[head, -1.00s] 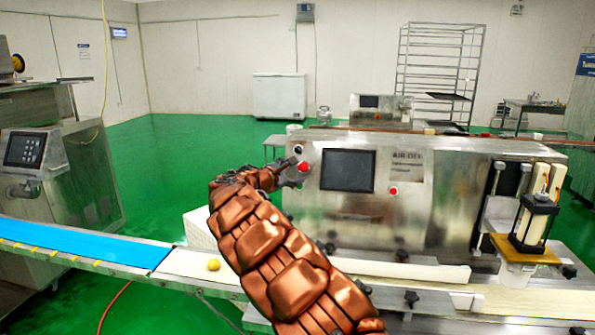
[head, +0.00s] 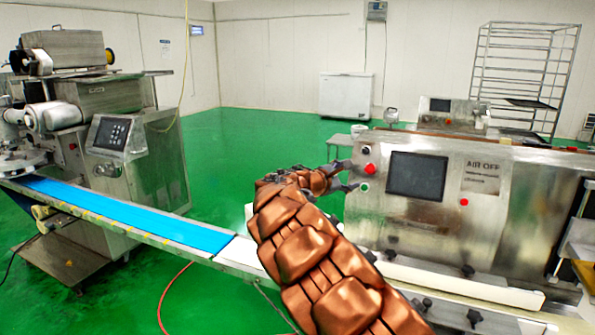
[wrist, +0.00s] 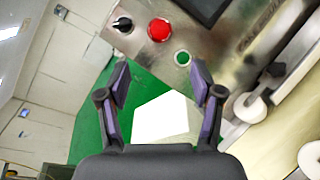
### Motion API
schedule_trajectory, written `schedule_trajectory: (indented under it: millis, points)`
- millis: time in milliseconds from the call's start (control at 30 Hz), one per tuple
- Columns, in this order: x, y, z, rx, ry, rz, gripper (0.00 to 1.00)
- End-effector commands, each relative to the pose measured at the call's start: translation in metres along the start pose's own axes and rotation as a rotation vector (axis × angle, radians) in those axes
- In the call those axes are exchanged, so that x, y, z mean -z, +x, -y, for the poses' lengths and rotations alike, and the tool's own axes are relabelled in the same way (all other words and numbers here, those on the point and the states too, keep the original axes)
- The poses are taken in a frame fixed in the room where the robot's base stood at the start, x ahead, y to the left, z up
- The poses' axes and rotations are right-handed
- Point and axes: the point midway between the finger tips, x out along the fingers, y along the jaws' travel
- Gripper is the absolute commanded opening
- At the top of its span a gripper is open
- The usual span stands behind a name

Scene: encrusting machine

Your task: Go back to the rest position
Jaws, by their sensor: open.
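My gripper (head: 343,176) is at the end of my copper-coloured arm, in front of the left edge of the steel machine's front panel (head: 430,230). In the wrist view my gripper (wrist: 160,82) has its two fingers spread apart with nothing between them. The red button (wrist: 159,30), the black knob (wrist: 123,24) and the green button (wrist: 182,58) lie beyond the fingertips. In the head view the red button (head: 369,169) sits just right of the fingers, and the green one (head: 364,187) is close to the lower fingertip. I cannot tell whether it touches.
A blue conveyor belt (head: 130,213) runs from the left machine (head: 120,160) towards the steel machine, passing behind my arm. A dark screen (head: 416,175) is on the panel. A white chest freezer (head: 345,95) and a rack (head: 520,75) stand behind. Green floor (head: 250,145) is open between the machines.

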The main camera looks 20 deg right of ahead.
Motion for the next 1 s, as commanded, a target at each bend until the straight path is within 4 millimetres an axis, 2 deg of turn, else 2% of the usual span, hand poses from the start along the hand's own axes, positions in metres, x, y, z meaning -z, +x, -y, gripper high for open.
schedule_trajectory:
  millis: [167,267,367,500,700,867,1000]
  points:
    - [-0.009,-0.001,0.005,0.02,0.021,0.007,0.66]
    - [-0.032,-0.004,0.019,0.071,0.075,0.025,0.66]
    - [-0.062,-0.011,0.043,0.151,0.163,0.043,0.66]
    - [-0.1,-0.029,0.086,0.283,0.306,0.063,0.66]
    - [-0.136,-0.066,0.155,0.484,0.501,0.075,0.66]
    - [-0.146,-0.106,0.209,0.648,0.643,0.062,0.66]
    - [-0.146,-0.148,0.256,0.801,0.752,0.043,0.66]
